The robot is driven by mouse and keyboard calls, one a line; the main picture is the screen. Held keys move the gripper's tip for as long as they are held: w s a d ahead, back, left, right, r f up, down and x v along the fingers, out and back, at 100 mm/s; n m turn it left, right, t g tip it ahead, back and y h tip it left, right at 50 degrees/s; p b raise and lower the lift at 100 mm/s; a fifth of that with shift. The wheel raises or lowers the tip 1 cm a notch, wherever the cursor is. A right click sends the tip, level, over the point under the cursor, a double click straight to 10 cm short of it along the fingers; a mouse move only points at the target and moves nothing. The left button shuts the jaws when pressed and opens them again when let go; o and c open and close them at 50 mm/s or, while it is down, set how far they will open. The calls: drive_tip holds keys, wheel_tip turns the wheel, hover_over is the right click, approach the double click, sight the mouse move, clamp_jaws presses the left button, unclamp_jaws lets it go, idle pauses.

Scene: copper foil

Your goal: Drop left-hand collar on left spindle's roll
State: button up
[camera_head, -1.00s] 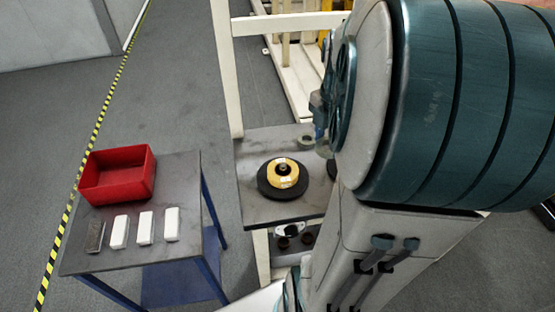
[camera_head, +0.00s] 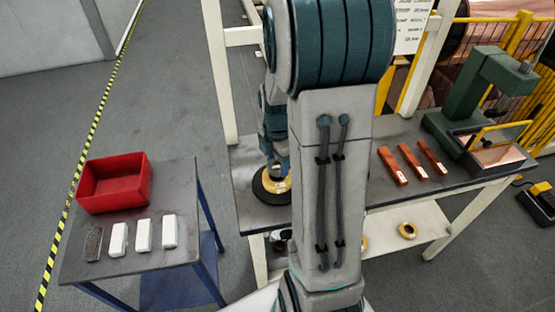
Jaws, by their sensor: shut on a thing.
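The left spindle's roll (camera_head: 283,187) is a yellow ring lying flat on a black disc (camera_head: 262,193) on the bench. My arm hides its right side. My gripper (camera_head: 274,166) points down directly over this roll, small and partly blended with the teal wrist. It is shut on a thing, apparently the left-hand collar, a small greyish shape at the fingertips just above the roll. I cannot tell whether it touches the roll. The spindle's top is hidden by the gripper.
My arm stands in front of the bench (camera_head: 244,205) middle. Copper bars (camera_head: 412,161) and a green press (camera_head: 490,95) are on its right part. A yellow ring (camera_head: 407,230) lies on the lower shelf. A side table (camera_head: 125,262) holds a red bin (camera_head: 115,190) and several blocks.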

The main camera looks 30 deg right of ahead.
drive_tip(key=shift+f+b, duration=0.65)
drive_tip(key=shift+f, duration=0.05)
drive_tip(key=o, duration=1.1)
drive_tip(key=shift+r, duration=0.1)
